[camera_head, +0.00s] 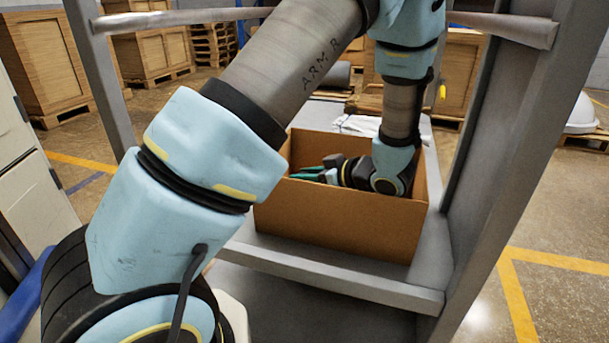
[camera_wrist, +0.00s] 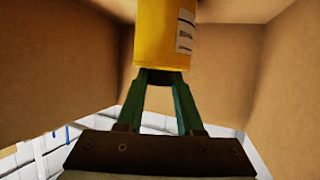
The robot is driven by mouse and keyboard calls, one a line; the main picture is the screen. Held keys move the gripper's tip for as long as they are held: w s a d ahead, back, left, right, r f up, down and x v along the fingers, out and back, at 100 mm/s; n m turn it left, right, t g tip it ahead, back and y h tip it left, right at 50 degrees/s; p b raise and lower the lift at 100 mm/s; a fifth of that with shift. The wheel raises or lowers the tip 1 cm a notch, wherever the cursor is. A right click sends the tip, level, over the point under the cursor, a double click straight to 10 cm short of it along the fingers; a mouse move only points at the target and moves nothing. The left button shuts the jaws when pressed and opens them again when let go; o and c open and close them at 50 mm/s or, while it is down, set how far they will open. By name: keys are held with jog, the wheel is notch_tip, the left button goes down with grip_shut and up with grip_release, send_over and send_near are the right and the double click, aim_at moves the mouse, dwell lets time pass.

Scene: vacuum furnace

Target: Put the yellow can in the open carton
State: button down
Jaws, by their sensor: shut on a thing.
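The open carton (camera_head: 338,222) is a brown cardboard box standing on a grey shelf, with its top open. My gripper (camera_head: 306,174) is inside the carton, below its rim, with its green fingers pointing left in the head view. In the wrist view my gripper (camera_wrist: 161,82) is shut on the yellow can (camera_wrist: 163,38), holding it by its dark end. The can has a white label, and its far end is cut off by the frame. Brown carton walls surround it. The can is not visible in the head view. I cannot tell whether it touches the carton.
The grey shelf (camera_head: 330,276) has a raised front edge and metal uprights (camera_head: 510,160) on both sides. A white cloth-like thing (camera_head: 358,124) lies behind the carton. Wooden crates (camera_head: 40,55) and pallets stand farther back.

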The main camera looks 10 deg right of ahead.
jog(key=c, duration=0.5)
grip_release()
jog(key=shift+f, duration=0.1)
jog(key=shift+c, duration=0.2)
jog(key=shift+s+d+r, duration=0.15)
jog(key=shift+r, duration=0.1)
jog(key=v, duration=0.7)
